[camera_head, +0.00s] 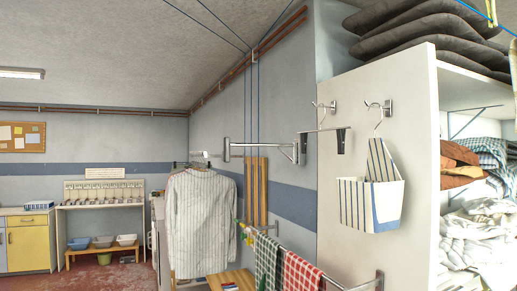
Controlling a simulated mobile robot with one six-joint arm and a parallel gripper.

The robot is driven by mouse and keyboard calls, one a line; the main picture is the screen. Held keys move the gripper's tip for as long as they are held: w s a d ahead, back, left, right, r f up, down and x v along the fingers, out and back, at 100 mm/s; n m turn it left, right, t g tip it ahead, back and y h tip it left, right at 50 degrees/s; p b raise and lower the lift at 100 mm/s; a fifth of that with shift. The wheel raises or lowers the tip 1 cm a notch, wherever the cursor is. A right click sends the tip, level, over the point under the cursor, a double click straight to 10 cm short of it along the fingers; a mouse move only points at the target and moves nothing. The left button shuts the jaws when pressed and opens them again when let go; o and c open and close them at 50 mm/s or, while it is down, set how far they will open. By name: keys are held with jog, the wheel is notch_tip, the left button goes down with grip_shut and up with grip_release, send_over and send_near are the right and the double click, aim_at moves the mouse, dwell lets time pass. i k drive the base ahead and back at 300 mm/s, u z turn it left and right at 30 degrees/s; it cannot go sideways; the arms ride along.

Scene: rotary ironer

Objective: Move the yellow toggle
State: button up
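I cannot make out a clear toggle in this view. A small yellow piece (491,12) shows at the top right edge, by a thin blue cord and in front of the dark folded stack; I cannot tell whether it is the yellow toggle. My gripper is not in view. No ironer can be clearly made out.
A white shelf unit (385,90) with folded linen fills the right. A striped bag (372,200) hangs on its side. A striped shirt (200,222) and checked towels (301,275) hang mid-view. A yellow-door cabinet (28,248) stands left. Red floor (108,279) shows at the lower left.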

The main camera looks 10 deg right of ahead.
aim_at(241, 224)
jog(key=u, duration=0.1)
jog(key=i, duration=0.95)
jog(key=z, duration=0.1)
